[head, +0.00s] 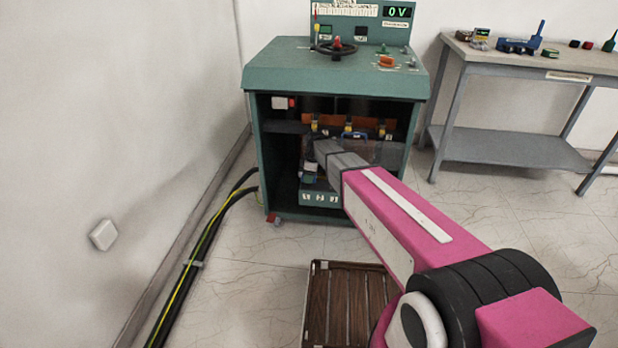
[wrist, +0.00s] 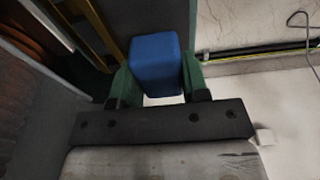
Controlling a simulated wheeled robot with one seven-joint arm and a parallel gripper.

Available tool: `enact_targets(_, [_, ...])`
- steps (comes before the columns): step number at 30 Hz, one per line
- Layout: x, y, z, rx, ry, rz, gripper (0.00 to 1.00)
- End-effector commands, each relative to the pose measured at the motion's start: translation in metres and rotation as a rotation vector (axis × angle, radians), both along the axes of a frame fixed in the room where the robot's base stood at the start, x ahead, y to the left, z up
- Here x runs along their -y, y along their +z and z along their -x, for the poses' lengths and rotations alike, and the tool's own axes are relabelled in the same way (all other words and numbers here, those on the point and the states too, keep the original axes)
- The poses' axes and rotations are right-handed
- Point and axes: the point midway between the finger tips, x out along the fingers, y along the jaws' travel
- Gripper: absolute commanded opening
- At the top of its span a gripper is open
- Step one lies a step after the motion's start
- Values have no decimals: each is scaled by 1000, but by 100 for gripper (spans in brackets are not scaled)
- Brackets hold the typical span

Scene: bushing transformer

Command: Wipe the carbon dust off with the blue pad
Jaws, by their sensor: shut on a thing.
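My gripper (wrist: 156,78) has green fingers, seen in the wrist view, shut on the sides of the blue pad (wrist: 154,58). The pad is a rounded blue block at the top middle of that view. In the head view my pink and grey arm reaches into the open front of the green transformer cabinet (head: 335,78). My gripper's fingers and the pad are not clear there, in the dark inside. I cannot make out carbon dust in either view, nor whether the pad touches a surface.
A brown ribbed part (wrist: 22,100) is close on the left in the wrist view. Black and yellow-green cables (head: 205,235) run along the wall. A slatted wooden platform (head: 345,300) lies on the floor before the cabinet. A grey workbench (head: 535,68) with tools stands right.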

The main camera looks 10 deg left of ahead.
Motion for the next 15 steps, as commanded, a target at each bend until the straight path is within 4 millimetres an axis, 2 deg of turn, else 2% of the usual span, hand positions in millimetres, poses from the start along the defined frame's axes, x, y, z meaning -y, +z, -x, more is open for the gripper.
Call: enact_targets(15, [-1, 0, 44, 0, 0, 0, 23])
